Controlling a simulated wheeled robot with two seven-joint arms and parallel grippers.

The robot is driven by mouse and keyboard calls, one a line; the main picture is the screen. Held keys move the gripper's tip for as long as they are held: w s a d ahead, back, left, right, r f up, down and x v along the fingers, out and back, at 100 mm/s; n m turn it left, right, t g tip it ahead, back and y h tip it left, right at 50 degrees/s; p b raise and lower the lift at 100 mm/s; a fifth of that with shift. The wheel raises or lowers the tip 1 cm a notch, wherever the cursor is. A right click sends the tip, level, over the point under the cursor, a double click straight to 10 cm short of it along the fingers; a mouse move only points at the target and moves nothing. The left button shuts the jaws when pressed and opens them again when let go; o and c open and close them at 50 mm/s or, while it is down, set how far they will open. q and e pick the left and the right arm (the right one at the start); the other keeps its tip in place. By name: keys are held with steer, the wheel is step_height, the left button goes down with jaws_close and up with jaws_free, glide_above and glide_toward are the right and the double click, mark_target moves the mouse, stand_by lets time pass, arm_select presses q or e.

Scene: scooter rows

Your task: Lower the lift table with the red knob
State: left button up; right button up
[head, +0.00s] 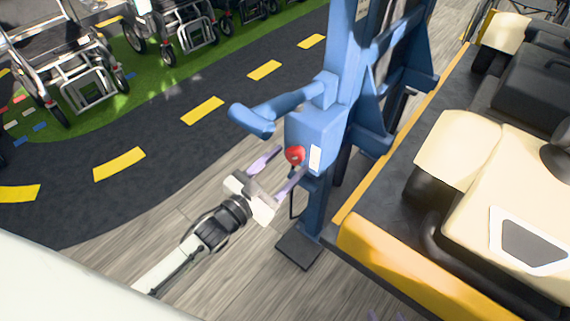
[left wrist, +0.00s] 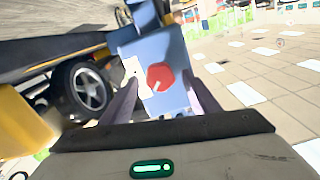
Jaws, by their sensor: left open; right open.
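The red knob (head: 294,155) sits on a blue control box (head: 318,135) on the blue lift column (head: 345,60). The lift table's dark platform with yellow edges (head: 395,262) stands to the right. My left gripper (head: 280,166) is open just in front of the knob, with its purple fingers pointing at the box. In the left wrist view the knob (left wrist: 160,77) lies between the two open fingers (left wrist: 162,86), and I see no clear contact. Only the purple fingertips of my right gripper (head: 386,316) show at the bottom edge, apart and empty.
A cream and black vehicle (head: 480,180) stands on the platform. A blue handle-like arm (head: 275,113) juts left from the column, above my left gripper. Several wheeled frames (head: 75,80) stand on green ground at the upper left. The wooden floor (head: 215,270) around my left arm is clear.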

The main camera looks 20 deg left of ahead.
arm_select(q)
steer(key=c, duration=1)
steer(key=shift+c, duration=0.2)
